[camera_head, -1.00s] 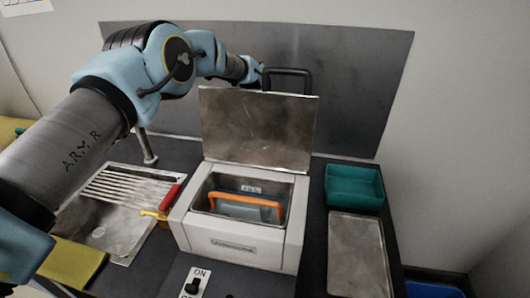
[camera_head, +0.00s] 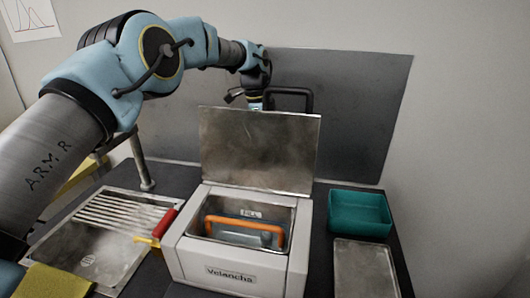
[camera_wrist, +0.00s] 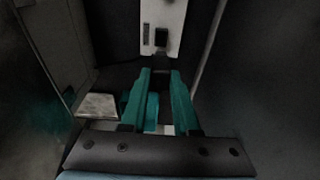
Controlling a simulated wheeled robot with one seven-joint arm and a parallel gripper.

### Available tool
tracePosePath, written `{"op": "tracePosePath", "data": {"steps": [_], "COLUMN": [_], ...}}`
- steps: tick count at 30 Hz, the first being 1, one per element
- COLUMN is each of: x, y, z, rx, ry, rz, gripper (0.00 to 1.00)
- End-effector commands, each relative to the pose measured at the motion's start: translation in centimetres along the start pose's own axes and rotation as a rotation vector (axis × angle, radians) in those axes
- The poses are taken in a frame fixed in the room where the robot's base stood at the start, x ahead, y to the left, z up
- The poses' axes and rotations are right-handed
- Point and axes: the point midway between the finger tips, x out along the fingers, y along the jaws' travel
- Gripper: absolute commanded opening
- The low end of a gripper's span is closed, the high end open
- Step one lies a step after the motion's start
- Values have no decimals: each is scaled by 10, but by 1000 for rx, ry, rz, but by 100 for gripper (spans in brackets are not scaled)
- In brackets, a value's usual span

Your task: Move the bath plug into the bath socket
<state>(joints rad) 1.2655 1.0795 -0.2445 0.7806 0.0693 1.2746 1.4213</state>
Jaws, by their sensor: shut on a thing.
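My gripper (camera_wrist: 158,85) shows in the wrist view as two teal fingers. They are close together around a small blue-teal piece (camera_wrist: 152,112), which looks like the bath plug; its far side is hidden. In the head view my gripper (camera_head: 254,104) is behind the top edge of the open lid, and its fingertips are mostly hidden. A white panel with a dark square (camera_wrist: 161,38), possibly the bath socket, lies beyond the fingertips and apart from them in the wrist view. The white bath (camera_head: 231,277) stands below the gripper in the head view.
The bath's metal lid (camera_head: 258,150) stands raised. An orange handle (camera_head: 245,221) lies inside the bath. A teal tray (camera_head: 359,213) and a metal tray (camera_head: 366,270) stand to the right. A draining tray (camera_head: 85,252) and a red-handled item (camera_head: 164,222) are to the left.

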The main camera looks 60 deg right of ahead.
Motion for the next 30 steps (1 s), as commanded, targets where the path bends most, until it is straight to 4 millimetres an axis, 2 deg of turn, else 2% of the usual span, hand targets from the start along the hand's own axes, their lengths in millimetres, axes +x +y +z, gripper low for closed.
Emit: {"op": "tracePosePath", "data": {"steps": [10, 21, 24, 30], "x": [-2, -5, -4, -3], "y": [0, 0, 0, 0], "z": [4, 90, 100, 102], "rx": [-2, -3, -2, -1], "ry": [0, 0, 0, 0], "rz": [0, 2, 1, 1], "gripper": [0, 0, 0, 0]}}
